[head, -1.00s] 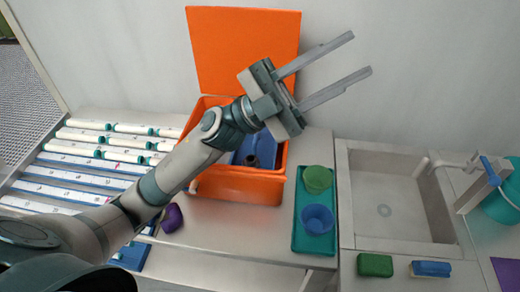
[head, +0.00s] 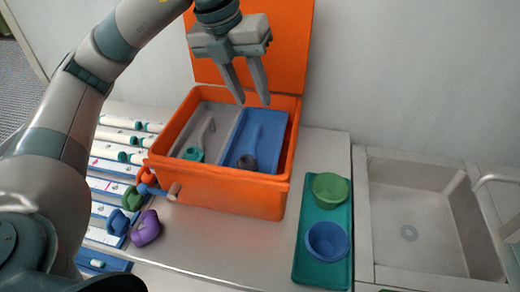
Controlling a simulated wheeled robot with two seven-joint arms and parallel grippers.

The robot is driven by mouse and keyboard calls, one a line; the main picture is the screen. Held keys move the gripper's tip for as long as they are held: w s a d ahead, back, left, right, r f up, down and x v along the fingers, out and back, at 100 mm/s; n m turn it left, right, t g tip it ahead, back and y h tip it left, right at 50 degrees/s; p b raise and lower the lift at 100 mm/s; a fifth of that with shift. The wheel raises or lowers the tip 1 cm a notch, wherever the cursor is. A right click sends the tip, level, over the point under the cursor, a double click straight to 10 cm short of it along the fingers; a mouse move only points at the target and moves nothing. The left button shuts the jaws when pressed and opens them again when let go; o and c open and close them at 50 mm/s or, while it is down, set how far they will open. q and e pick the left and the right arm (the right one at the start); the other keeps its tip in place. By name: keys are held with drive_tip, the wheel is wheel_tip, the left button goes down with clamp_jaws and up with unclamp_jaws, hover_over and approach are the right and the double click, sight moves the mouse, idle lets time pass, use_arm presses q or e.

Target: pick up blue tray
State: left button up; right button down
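The blue tray (head: 276,136) lies inside the orange box (head: 232,190), in its right half, with a dark round piece (head: 247,162) and a blue handle-like part on it. A grey tray (head: 221,117) lies beside it on the left. My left gripper (head: 256,103) hangs above the box's back part, fingers pointing down and apart, with nothing between them. The fingertips overlap the upper end of the blue tray in the picture; they appear to be above it, not holding it. My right gripper is not in view.
The orange lid (head: 285,50) stands open behind the box. Right of it, a teal tray (head: 310,263) holds a green cup (head: 330,189) and a blue cup (head: 327,241). A sink (head: 415,200) is farther right. Purple (head: 146,228) and other coloured pieces lie at front left.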

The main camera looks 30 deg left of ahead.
use_arm(q)
drive_tip(key=shift+w+a+r+n+y, duration=0.15)
drive_tip(key=shift+a+n+y, duration=0.1)
drive_tip(key=shift+a, duration=0.35)
drive_tip(key=shift+w+a+r+n+y, duration=0.15)
drive_tip(key=shift+a+y, duration=0.1)
drive_tip(key=shift+a, duration=0.35)
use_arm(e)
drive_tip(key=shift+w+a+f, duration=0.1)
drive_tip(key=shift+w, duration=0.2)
use_arm(q)
drive_tip(key=shift+f, duration=0.1)
